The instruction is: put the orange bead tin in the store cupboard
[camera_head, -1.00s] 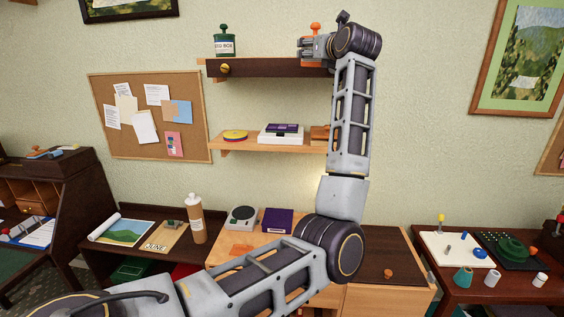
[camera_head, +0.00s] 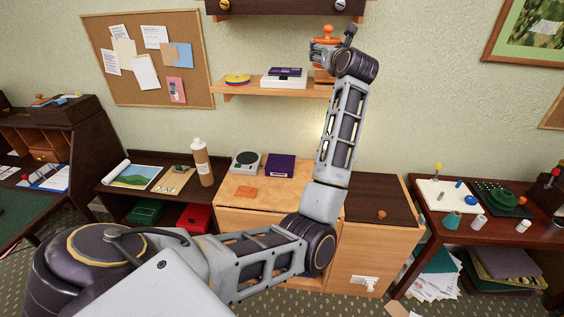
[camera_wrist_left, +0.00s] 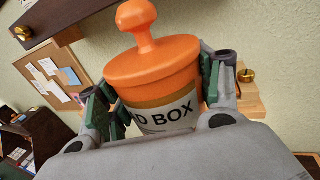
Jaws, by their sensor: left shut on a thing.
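The orange bead tin (camera_head: 326,34) has a round knobbed lid and a white label; in the left wrist view (camera_wrist_left: 155,65) the label partly reads "D BOX". My left gripper (camera_head: 325,47) is shut on it, one finger on each side of the body. The tin is roughly upright, in front of the wall between the dark upper shelf and the light middle shelf. A light wooden cupboard (camera_head: 370,250) with a dark top stands below, partly behind my arm; I cannot tell whether it is the store cupboard. My right gripper is not in view.
The dark upper shelf unit (camera_head: 285,8) has two round knobs. The middle shelf (camera_head: 222,94) bears a yellow disc (camera_head: 237,78) and a white box (camera_head: 284,82). A cluttered table (camera_head: 435,228) stands at right.

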